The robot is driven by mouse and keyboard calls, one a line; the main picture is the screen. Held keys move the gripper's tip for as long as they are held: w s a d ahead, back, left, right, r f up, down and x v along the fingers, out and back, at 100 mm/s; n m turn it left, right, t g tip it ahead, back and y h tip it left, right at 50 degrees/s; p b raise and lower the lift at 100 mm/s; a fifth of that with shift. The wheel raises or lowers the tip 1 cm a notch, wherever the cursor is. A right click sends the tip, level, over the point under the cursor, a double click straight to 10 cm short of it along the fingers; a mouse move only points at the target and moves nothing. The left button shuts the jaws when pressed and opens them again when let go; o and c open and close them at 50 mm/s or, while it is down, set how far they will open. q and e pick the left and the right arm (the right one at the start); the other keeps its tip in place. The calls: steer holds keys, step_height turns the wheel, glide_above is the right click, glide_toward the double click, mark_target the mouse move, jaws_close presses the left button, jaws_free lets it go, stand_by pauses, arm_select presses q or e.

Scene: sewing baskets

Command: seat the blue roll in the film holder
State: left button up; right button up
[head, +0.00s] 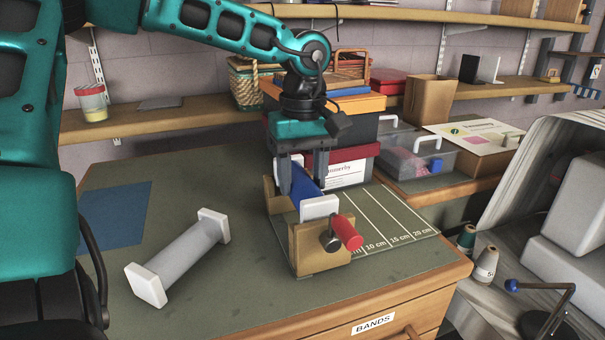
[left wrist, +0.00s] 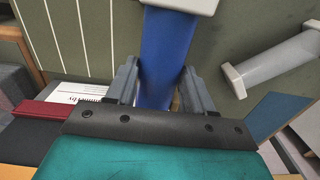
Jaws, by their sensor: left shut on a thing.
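The blue roll (head: 305,185) has a blue core and square white ends; the near end (head: 318,207) shows. My left gripper (head: 303,182) comes down from above, shut on its blue core. In the left wrist view the blue roll (left wrist: 166,55) lies between the two fingers. The film holder (head: 318,252) is a wooden frame with a red-handled knob (head: 346,232) on its near end. The roll is over the holder, its near white end by the top of the near board. I cannot tell whether it rests in the holder. My right gripper is not seen.
A grey-white roll (head: 185,255) lies on the green mat to the left, beside a blue sheet (head: 115,222). Stacked boxes (head: 350,165) stand close behind the holder. A marked ruler area (head: 392,225) lies right. Thread spools (head: 485,265) stand at the far right.

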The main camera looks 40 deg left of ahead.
arm_select(q)
steer(key=shift+f+b, duration=0.6)
steer(key=shift+f, duration=0.25)
steer(key=o, duration=1.3)
steer(key=shift+o, duration=0.3)
steer(key=shift+r, duration=0.35)
step_height(320, 180, up, 12)
steer(key=p, duration=0.2)
steer(key=shift+r+p, duration=0.15)
steer(key=shift+p, duration=0.2)
